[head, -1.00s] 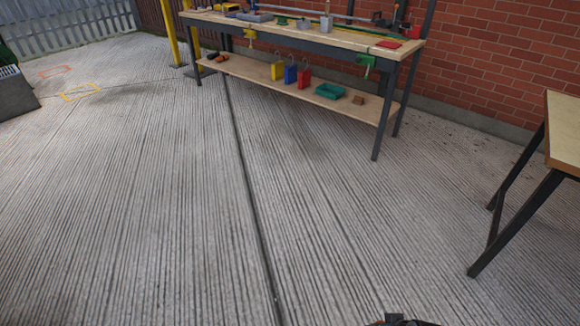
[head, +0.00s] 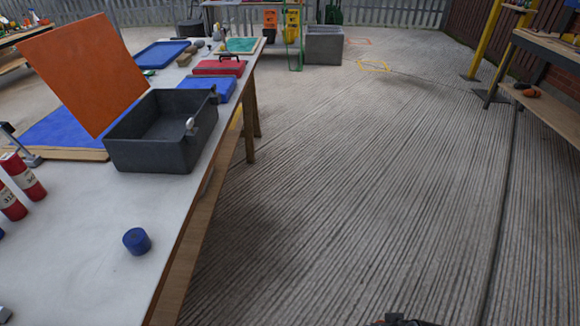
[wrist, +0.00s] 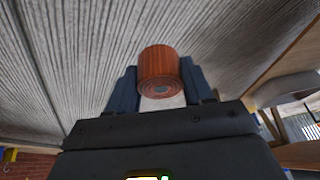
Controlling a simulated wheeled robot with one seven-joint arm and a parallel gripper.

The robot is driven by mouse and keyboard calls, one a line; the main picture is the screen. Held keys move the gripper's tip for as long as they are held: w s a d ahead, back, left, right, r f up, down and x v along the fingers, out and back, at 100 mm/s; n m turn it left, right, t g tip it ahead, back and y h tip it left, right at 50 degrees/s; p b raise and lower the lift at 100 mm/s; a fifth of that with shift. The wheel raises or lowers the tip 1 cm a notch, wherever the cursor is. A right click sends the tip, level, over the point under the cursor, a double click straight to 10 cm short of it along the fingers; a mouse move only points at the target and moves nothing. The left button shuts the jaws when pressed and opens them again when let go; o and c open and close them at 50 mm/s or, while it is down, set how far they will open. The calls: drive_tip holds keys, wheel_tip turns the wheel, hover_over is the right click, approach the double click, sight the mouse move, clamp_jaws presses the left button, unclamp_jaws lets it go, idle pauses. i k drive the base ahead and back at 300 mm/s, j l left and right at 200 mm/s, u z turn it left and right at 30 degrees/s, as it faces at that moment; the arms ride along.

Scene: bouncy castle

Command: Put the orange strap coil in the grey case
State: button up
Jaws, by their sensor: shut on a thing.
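The orange strap coil (wrist: 160,68) is a short, reddish-orange roll with a pale centre hole. In the wrist view my gripper (wrist: 159,72) is shut on it, with one dark finger on each side, and the floor shows beyond. The grey case (head: 150,155) is a dark grey open box with a light latch on its right side. It stands on the white table at the left of the head view, and the visible inside looks empty. The coil does not show in the head view, so its distance from the case cannot be told.
The white table (head: 85,250) holds a blue cylinder (head: 137,241), red cylinders (head: 24,177), a tilted orange panel (head: 85,72) and, farther back, blue and red cases. A grey bin (head: 323,45) stands on the far floor. A workbench is at right. Ribbed floor between is clear.

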sight(181, 127)
drive_tip(key=i+l+u, duration=0.15)
drive_tip(key=u, duration=0.25)
drive_tip(key=i+l+u, duration=0.35)
drive_tip(key=l+u, duration=0.15)
drive_tip(key=u, duration=0.25)
drive_tip(key=i+l+u, duration=0.15)
drive_tip(key=l+u, duration=0.25)
